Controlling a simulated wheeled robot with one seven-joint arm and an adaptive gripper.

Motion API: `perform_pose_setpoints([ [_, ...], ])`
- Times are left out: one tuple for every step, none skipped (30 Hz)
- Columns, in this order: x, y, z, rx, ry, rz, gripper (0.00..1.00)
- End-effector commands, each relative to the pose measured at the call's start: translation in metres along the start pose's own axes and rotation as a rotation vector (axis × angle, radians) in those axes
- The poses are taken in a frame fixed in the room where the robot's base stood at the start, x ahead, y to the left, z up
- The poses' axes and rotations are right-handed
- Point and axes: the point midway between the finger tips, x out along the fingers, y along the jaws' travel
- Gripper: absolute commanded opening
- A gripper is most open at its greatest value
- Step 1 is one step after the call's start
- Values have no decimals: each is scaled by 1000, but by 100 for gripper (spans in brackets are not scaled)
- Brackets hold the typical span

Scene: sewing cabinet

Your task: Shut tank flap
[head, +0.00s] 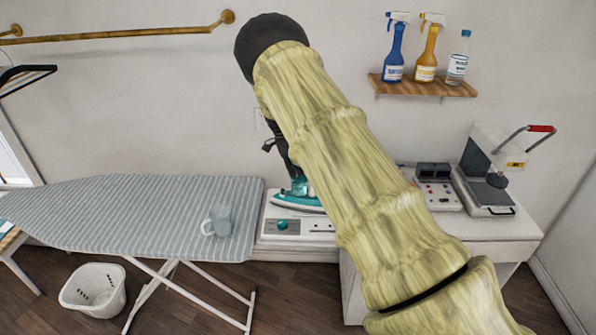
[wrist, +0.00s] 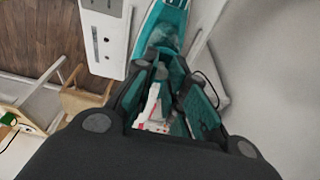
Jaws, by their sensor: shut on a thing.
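The teal and white iron (head: 297,201) sits on the white station (head: 290,229) right of the ironing board. My gripper (wrist: 163,72) is shut on the upper part of the iron. Its dark fingers come down onto the iron from above in the head view, partly behind my arm. The tank flap cannot be made out apart from the other teal parts, so its angle does not show. My arm hides part of the iron and station.
A striped ironing board (head: 130,210) with a glass mug (head: 219,220) stands at left, a white basket (head: 94,288) below it. A control box (head: 437,193) and a press machine (head: 490,180) stand on the right. Spray bottles sit on a wall shelf (head: 423,86).

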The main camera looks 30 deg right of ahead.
Motion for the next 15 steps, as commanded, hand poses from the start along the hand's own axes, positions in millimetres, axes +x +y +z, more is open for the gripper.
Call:
perform_pose_setpoints([
  [6,1,5,-3,25,0,0],
  [6,1,6,-4,40,-1,0],
  [7,1,7,-4,57,0,0],
  [7,1,8,-4,71,0,0],
  [8,1,9,-4,85,0,0],
  [9,1,10,-3,102,1,0],
  [9,1,10,-3,113,1,0],
  [10,1,11,-3,125,0,0],
  [10,1,12,-3,140,1,0],
  [10,1,12,-3,149,1,0],
  [10,1,13,-3,158,1,0],
  [11,1,13,-3,170,1,0],
  [11,1,13,-3,179,2,0],
  [11,1,14,-3,186,2,0],
  [11,2,14,-2,194,3,0],
])
